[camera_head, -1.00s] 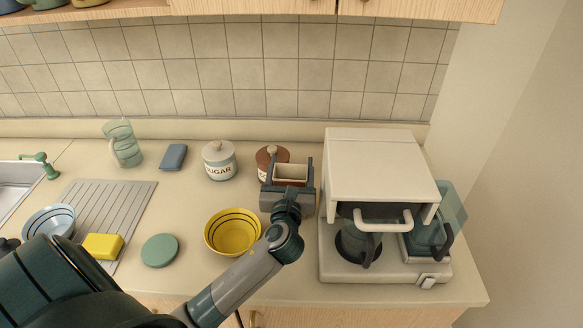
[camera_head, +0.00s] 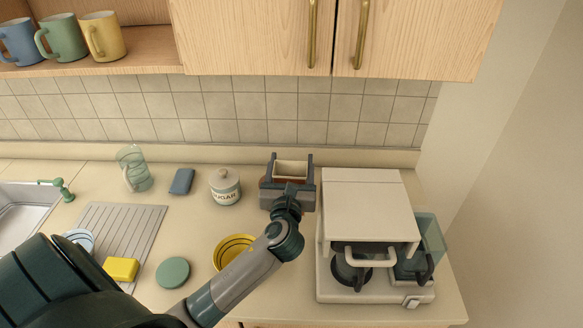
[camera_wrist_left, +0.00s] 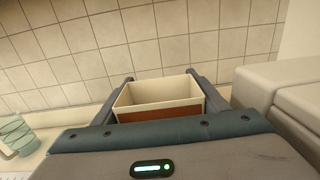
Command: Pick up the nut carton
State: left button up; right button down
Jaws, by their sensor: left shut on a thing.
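The nut carton is an open-topped box with a cream inside (camera_head: 291,169) and a reddish-brown front, seen in the wrist view (camera_wrist_left: 160,113). My left gripper (camera_head: 291,164) is shut on it, one finger along each side. The carton is upright and appears raised above the counter, left of the white coffee machine. Its lower part is hidden by my gripper. My right gripper is not in view.
The white coffee machine (camera_head: 362,205) stands close on the right. The sugar jar (camera_head: 225,187) is to the left. A yellow bowl (camera_head: 229,247) is partly behind my arm. Wall cabinets (camera_head: 250,35) overhang the tiled wall.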

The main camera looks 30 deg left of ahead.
pick_arm(q)
notch_tip(320, 180, up, 15)
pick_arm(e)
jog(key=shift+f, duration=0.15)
pick_arm(q)
jog(key=shift+f, duration=0.1)
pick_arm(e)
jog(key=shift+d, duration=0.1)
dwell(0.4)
